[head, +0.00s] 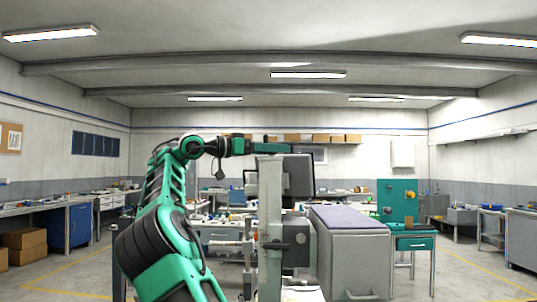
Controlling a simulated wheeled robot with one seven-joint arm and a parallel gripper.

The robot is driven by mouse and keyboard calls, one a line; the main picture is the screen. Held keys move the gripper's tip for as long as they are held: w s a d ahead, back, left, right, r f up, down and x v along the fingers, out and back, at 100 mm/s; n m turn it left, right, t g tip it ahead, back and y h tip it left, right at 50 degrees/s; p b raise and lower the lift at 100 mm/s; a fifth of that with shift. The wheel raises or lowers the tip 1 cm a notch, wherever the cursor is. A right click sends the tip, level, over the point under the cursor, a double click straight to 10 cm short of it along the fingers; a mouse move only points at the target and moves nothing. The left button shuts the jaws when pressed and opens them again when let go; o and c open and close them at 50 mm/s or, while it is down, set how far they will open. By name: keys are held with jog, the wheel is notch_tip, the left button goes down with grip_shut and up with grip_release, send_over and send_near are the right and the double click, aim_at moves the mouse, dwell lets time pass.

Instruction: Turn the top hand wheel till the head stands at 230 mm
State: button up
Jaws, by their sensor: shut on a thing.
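A grey machine column (270,225) stands in the middle of the head view, with a dark boxy head (299,176) at its upper right. My green and black arm reaches up from the lower left and then right to the column's top. My gripper (272,147) is there, small and dark, shut on what seems to be the top hand wheel. The wheel is too small and too covered to make out apart from the gripper. No scale or reading for the head's height can be made out.
A grey cabinet with a purple-grey top (350,219) stands close right of the machine. A green panel (398,200) and a green drawer table (414,243) are beyond it. Workbenches line the walls. Open floor lies at the far left and right.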

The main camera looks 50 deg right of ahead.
jog(key=shift+w+m+g+y, duration=0.15)
jog(key=shift+m+g+y, duration=1.8)
jog(key=shift+g, duration=0.75)
jog(key=shift+a, duration=0.1)
jog(key=o, duration=1.1)
jog(key=shift+w+f, duration=0.15)
jog(key=shift+c, duration=0.2)
